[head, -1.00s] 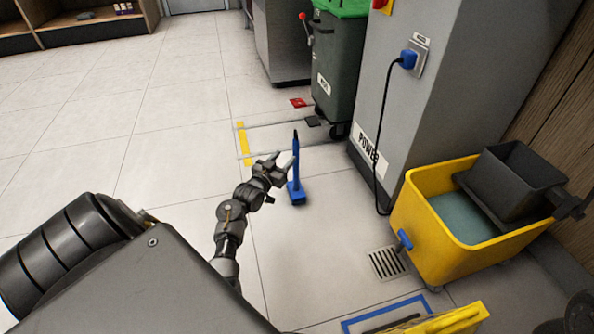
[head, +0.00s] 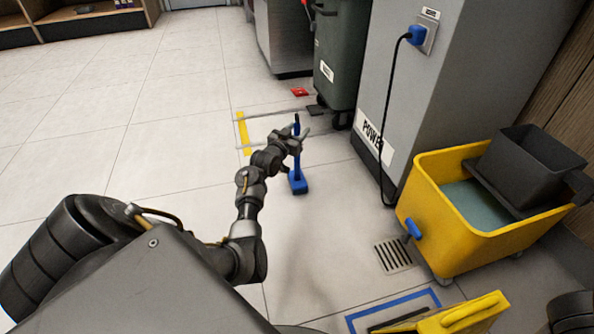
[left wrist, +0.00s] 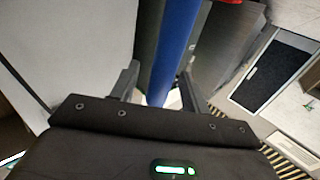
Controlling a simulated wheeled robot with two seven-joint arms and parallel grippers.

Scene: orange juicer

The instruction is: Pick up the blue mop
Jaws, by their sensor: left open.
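The blue mop (head: 298,184) stands upright on the tiled floor in the middle of the head view, with a blue block-like foot, a blue handle and a black top. My left gripper (head: 301,134) is open at the upper part of the handle, and its fingers overlap the handle in the head view. In the left wrist view the blue handle (left wrist: 174,50) runs between the two spread fingers of my left gripper (left wrist: 158,88). I cannot tell whether either finger touches it. My right gripper is not in view.
A yellow mop bucket (head: 440,245) with a dark wringer stands at the right. A grey cabinet (head: 400,90) with a plugged-in black cable and a green-grey bin (head: 340,60) stand behind the mop. A yellow object (head: 450,318) lies at the bottom right. Open floor is at left.

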